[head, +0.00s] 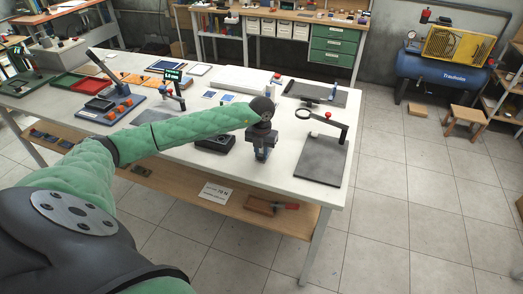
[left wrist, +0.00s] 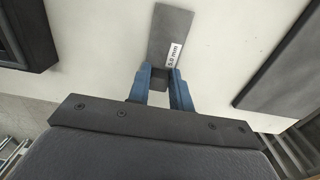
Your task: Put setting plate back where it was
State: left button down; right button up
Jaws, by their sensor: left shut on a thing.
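In the head view my left gripper (head: 261,153) points down near the table's front edge. The plate is not clearly visible there. I cannot tell whether the plate touches the table. My right gripper is not in view.
A black box (head: 215,141) is left of the gripper, and a dark grey slab (head: 321,160) with a magnifier arm (head: 335,124) is right of it. A dark mat with a tool is behind. Trays and fixtures fill the table's left side. The lower shelf (head: 180,183) holds a labelled card.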

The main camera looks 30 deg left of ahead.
pick_arm(q)
jog(key=shift+f, duration=0.1)
jog(key=c, duration=1.3)
grip_release()
jog(key=shift+o, duration=0.2)
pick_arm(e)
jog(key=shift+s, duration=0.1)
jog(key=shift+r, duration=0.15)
pick_arm(q)
jog(key=shift+r, duration=0.25)
notch_tip(320, 180, up, 2)
jog(key=shift+r+b, duration=0.1)
jog(key=shift+b, duration=0.75)
notch_tip(320, 180, up, 10)
jog(key=b, duration=0.4)
jog(key=shift+f, duration=0.2)
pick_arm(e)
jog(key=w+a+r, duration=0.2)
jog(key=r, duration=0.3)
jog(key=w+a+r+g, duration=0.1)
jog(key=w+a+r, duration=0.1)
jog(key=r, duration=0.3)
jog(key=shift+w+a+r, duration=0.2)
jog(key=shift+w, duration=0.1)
